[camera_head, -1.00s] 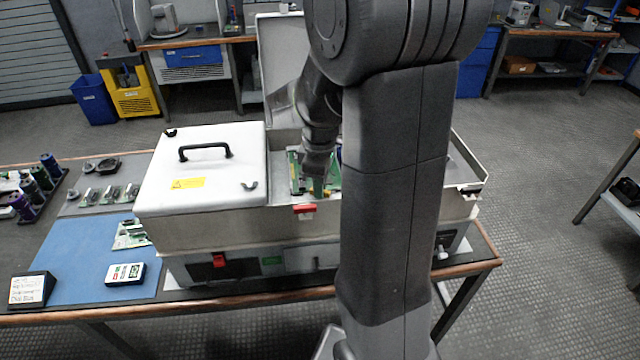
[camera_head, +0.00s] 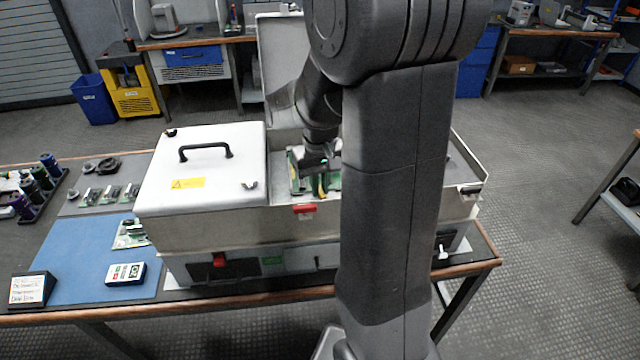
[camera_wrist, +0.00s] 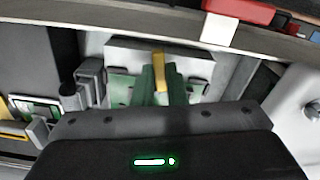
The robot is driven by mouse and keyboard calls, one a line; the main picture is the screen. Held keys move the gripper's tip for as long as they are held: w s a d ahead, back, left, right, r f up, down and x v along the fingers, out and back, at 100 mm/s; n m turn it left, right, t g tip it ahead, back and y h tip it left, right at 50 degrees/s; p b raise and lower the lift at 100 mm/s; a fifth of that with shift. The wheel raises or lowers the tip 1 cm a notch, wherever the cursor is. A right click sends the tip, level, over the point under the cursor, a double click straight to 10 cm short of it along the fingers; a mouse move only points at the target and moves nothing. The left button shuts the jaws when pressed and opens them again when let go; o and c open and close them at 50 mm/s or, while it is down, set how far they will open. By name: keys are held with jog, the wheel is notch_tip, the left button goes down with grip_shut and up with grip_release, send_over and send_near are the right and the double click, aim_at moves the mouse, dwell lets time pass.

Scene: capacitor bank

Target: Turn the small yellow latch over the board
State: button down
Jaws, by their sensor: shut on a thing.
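The small yellow latch (camera_wrist: 159,72) shows in the wrist view as an upright strip in front of a grey block. My gripper (camera_wrist: 162,88) is shut on it, with the green fingers close on either side. The green board (camera_wrist: 121,87) lies below and beside the latch, partly hidden by the fingers and the dark gripper body. In the head view my gripper (camera_head: 319,184) reaches down into the open right part of the metal case, over the board (camera_head: 296,180). The latch is too small to make out clearly there.
The metal case (camera_head: 205,232) stands on the bench, its left part under a white lid (camera_head: 215,160) with a black handle. Case walls surround my gripper closely. A blue mat (camera_head: 75,260) lies left.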

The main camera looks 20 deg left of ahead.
jog(key=shift+m, duration=1.1)
jog(key=c, duration=1.5)
grip_release()
jog(key=shift+o, duration=0.2)
notch_tip(320, 180, up, 14)
jog(key=shift+f, duration=0.15)
